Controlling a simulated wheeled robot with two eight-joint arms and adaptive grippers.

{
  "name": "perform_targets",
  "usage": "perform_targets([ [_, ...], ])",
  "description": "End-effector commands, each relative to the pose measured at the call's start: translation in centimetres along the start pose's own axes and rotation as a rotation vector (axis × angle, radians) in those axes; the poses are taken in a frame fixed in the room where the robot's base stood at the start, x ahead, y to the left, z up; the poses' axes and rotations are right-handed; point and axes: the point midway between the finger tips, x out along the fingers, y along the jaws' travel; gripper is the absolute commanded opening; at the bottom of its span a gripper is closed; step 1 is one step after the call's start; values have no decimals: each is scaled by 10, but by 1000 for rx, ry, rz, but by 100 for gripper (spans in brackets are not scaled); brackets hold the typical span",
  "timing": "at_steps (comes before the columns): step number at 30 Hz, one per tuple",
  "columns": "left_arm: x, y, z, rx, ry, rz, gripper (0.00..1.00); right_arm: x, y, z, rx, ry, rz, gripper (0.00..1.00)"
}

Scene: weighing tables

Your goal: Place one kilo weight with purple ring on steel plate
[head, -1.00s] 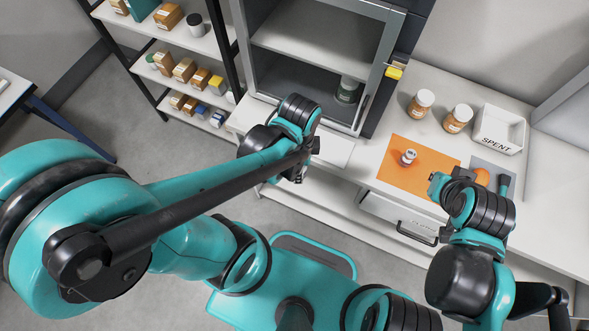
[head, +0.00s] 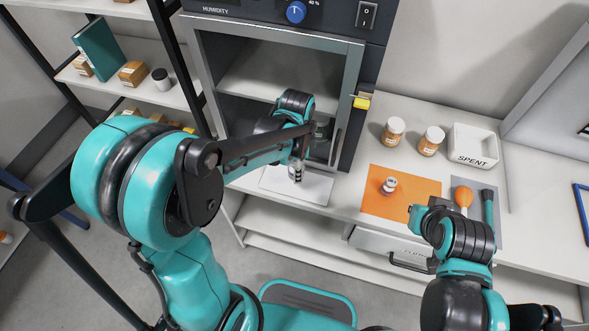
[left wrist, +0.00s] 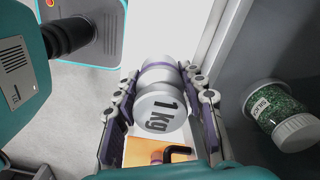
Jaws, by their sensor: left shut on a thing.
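A metal weight marked 1 kg (left wrist: 161,110) is held in my left gripper (left wrist: 160,98). Its label faces the wrist camera, and a purplish band (left wrist: 158,66) shows behind the label face. In the head view my left gripper (head: 300,160) is in front of the cabinet, with the weight (head: 297,172) hanging over a pale flat plate (head: 312,192). I cannot tell whether the weight touches the plate, or whether the plate is steel. My right gripper (head: 420,214) is at the front edge of an orange mat (head: 410,182); its fingers are unclear.
A small weight-like object (head: 388,186) stands on the orange mat. A grey mat (head: 489,232) holds an orange bulb (head: 463,196) and a brush (head: 488,207). Two brown jars (head: 393,133) and a SPENT tray (head: 474,144) stand behind. A silica jar (left wrist: 282,113) is beside my left gripper.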

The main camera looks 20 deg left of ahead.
Motion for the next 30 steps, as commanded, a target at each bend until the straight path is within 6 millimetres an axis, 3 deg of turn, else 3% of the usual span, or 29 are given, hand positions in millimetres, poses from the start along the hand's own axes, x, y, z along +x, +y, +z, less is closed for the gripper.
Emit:
perform_targets([
  [8, 16, 0, 0, 0, 0, 0, 0, 6, 0, 4, 0, 0, 0, 0],
  [16, 50, -3, -1, 0, 0, 0, 0, 20, 0, 14, 0, 0, 0, 0],
  [28, 52, -3, -2, 0, 0, 0, 0, 21, 0, 15, 0, 0, 0, 0],
  [29, 53, -3, -2, 0, 0, 0, 43, 22, 0, 15, 0, 0, 0, 0],
  [30, 52, -3, -2, 0, 0, 0, 53, 21, 0, 15, 0, 0, 0, 0],
])
